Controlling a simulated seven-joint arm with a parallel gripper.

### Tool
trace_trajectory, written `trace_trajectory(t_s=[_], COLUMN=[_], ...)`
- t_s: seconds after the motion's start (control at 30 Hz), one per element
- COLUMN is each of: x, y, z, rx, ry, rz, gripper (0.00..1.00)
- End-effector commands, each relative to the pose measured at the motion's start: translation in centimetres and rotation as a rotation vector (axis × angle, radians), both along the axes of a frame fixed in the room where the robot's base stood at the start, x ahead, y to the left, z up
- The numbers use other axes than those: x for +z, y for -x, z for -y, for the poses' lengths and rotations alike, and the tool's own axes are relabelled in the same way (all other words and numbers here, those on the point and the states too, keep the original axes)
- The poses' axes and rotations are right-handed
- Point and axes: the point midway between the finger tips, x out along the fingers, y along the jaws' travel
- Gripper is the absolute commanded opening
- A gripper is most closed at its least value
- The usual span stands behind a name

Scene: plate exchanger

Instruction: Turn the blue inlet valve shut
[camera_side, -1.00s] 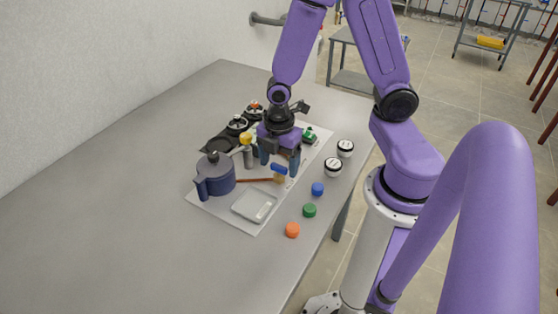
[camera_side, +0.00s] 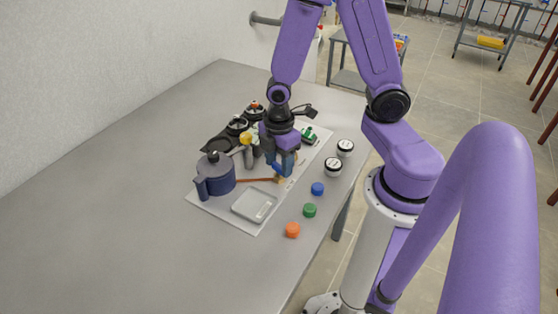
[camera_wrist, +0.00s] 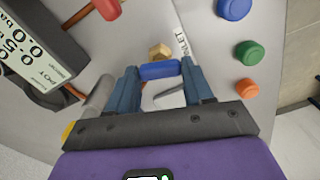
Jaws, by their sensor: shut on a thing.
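The blue inlet valve shows in the wrist view as a blue bar handle (camera_wrist: 160,71) beside a brass body (camera_wrist: 160,51), near a printed "INLET" label (camera_wrist: 182,43). My gripper (camera_wrist: 162,68) is shut on the blue handle, one finger at each end. In the side view my gripper (camera_side: 282,170) reaches down to the valve, and its fingers largely hide the handle. The brass body (camera_side: 279,180) shows just below the fingertips, at the end of a reddish-brown pipe (camera_side: 256,180).
A dark blue pot (camera_side: 217,176) and a yellow-topped cylinder (camera_side: 246,140) stand left of my gripper. The table's left side is clear.

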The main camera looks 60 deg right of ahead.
Motion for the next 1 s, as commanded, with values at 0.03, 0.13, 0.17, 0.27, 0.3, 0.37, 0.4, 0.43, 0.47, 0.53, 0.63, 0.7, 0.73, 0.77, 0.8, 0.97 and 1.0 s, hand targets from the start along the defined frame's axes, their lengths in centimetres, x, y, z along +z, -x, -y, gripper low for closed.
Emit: trace_trajectory(t_s=[0.03, 0.13, 0.17, 0.27, 0.3, 0.37, 0.4, 0.43, 0.47, 0.53, 0.63, 0.7, 0.73, 0.77, 0.8, 0.97, 1.0], x=[0.03, 0.03, 0.03, 0.02, 0.02, 0.02, 0.02, 0.02, 0.02, 0.02, 0.02, 0.02, 0.02, 0.02, 0.02, 0.02, 0.02], y=[0.03, 0.02, 0.02, 0.02, 0.02, 0.03, 0.03, 0.03, 0.03, 0.03, 0.04, 0.04, 0.04, 0.04, 0.04, 0.04, 0.04], z=[0.01, 0.01, 0.02, 0.02, 0.03, 0.05, 0.06, 0.06, 0.07, 0.07, 0.08, 0.08, 0.08, 0.08, 0.08, 0.08, 0.08], rx=[-0.045, -0.141, -0.170, -0.265, -0.303, -0.361, -0.399, -0.428, -0.456, -0.523, -0.618, -0.684, -0.712, -0.741, -0.778, -0.925, -0.960], ry=[0.001, 0.001, 0.001, 0.001, 0.001, 0.001, 0.001, 0.001, 0.001, 0.001, 0.002, 0.002, 0.002, 0.002, 0.002, 0.002, 0.002], rz=[-0.001, -0.001, 0.000, 0.000, -0.001, -0.001, -0.001, -0.001, -0.001, -0.001, -0.002, -0.002, -0.002, -0.002, -0.002, -0.002, -0.002], gripper=[0.21, 0.21, 0.21, 0.21, 0.21, 0.21, 0.21, 0.21, 0.21, 0.21, 0.21, 0.21, 0.21, 0.21, 0.21, 0.21, 0.21])
